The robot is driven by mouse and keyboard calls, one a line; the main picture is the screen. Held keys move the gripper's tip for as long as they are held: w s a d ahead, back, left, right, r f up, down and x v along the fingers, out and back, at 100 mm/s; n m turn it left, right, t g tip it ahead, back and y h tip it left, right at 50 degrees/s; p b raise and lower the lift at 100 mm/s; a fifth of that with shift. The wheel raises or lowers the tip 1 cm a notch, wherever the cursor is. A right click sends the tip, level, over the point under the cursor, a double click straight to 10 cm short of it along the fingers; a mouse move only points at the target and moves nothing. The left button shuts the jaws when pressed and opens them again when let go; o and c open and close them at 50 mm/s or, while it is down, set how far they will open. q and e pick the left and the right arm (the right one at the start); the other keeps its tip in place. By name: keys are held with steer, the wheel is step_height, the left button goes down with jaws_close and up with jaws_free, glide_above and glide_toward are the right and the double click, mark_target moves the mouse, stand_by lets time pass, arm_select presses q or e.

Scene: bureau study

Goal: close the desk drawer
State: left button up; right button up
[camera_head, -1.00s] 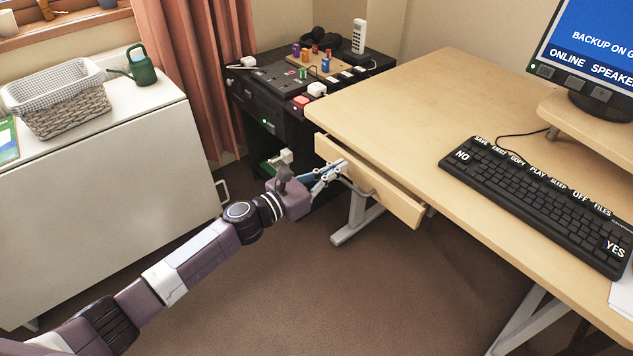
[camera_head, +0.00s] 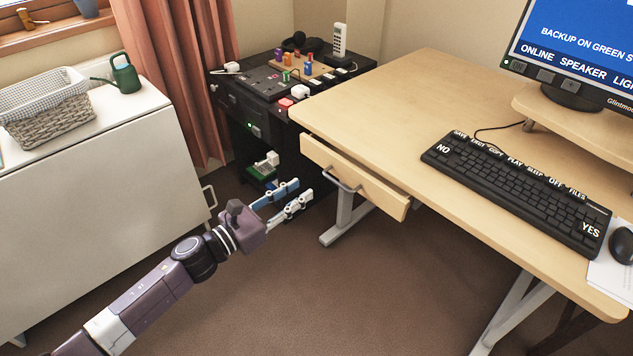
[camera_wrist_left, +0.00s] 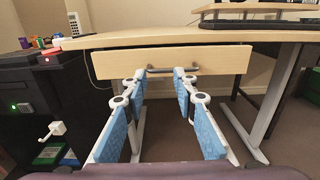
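The desk drawer (camera_head: 372,190) is a pale wooden front under the left side of the desk top (camera_head: 400,100). A narrow dark gap shows behind its upper edge, so it stands slightly open. Its grey bar handle (camera_head: 343,181) is on the front. My left gripper (camera_head: 305,189) is left of the handle, apart from it, with its blue-lined fingers spread and empty. In the left wrist view the drawer front (camera_wrist_left: 220,60) and handle (camera_wrist_left: 172,70) lie ahead, beyond the open fingers (camera_wrist_left: 158,80). My right gripper is not in view.
A black cabinet (camera_head: 240,110) with small gadgets stands left of the desk. A white side table (camera_head: 90,200) with a basket (camera_head: 50,118) is further left. The desk legs (camera_head: 338,222) stand below the drawer. The carpet (camera_head: 330,300) in front is clear.

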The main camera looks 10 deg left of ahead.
mark_target(336, 181)
arm_select(q)
steer(key=o, duration=0.7)
steer(key=d, duration=0.1)
steer(key=w+d+f, duration=0.1)
steer(key=d+f, duration=0.1)
steer(key=d, duration=0.1)
steer(key=shift+w, duration=0.15)
steer(key=shift+o, duration=1.4)
steer(key=shift+w+d, duration=0.2)
steer(key=o, duration=0.5)
steer(key=x, duration=0.5)
steer(key=shift+w+d, duration=0.2)
steer(key=shift+w, duration=0.1)
steer(key=shift+w+d, duration=0.45)
steer(key=shift+w, duration=0.1)
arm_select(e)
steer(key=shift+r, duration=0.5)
arm_select(q)
steer(key=shift+c, duration=0.4)
